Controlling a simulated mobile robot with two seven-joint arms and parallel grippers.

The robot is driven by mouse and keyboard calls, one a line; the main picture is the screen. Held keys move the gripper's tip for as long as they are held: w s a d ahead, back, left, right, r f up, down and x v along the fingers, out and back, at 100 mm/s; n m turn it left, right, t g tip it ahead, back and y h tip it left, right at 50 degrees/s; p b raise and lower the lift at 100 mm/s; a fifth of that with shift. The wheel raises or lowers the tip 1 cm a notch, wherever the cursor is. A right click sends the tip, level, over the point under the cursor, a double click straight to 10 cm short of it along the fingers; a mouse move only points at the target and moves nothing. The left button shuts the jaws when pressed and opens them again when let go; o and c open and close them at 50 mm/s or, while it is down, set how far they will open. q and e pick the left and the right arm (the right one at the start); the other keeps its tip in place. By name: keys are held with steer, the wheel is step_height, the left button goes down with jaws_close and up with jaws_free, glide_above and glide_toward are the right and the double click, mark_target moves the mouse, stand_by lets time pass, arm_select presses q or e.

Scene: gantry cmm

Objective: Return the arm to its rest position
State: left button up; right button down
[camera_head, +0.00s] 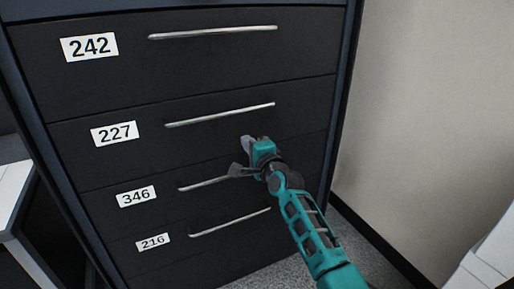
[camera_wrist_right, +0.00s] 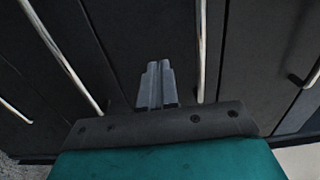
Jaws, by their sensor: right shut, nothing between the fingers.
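My right arm (camera_head: 312,228) comes in from the lower right in the head view and reaches up to the front of a dark drawer cabinet (camera_head: 90,160). My right gripper (camera_head: 238,170) is in front of the cabinet, by the right end of the handle of drawer 346 (camera_head: 205,184), overlapping it in the picture. In the right wrist view the two grey fingers (camera_wrist_right: 157,84) are together with nothing between them. They point at the dark drawer fronts between two handles. I cannot tell the exact gap to the cabinet. My left gripper is not in view.
Drawers 242 (camera_head: 120,72), 227 (camera_head: 150,150) and 216 (camera_head: 165,262) look closed, each with a metal bar handle. A pale wall (camera_head: 425,110) stands to the right. A white-topped unit (camera_head: 14,195) is at the left edge. Grey floor (camera_head: 340,245) shows between cabinet and wall.

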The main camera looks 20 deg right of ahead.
arm_select(q)
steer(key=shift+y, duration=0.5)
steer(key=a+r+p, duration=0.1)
steer(key=p, duration=0.1)
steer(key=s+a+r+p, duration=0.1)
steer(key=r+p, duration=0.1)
steer(key=p, duration=0.1)
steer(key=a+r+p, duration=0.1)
steer(key=p, duration=0.2)
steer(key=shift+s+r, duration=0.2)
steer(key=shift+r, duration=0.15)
arm_select(e)
steer(key=s+a+f+n+g, duration=0.2)
steer(key=s+f+n, duration=0.2)
steer(key=s, duration=0.7)
steer(key=s+a+f+n+g+y, duration=0.1)
steer(key=s+a+f+n+g, duration=0.1)
steer(key=s+f+n, duration=0.3)
steer(key=s+a+f+n+g, duration=0.3)
steer(key=s+n, duration=0.8)
steer(key=s, duration=0.8)
step_height(320, 180, down, 2)
steer(key=shift+s+a+f, duration=0.15)
steer(key=shift+s+a, duration=0.05)
steer(key=shift+a, duration=0.4)
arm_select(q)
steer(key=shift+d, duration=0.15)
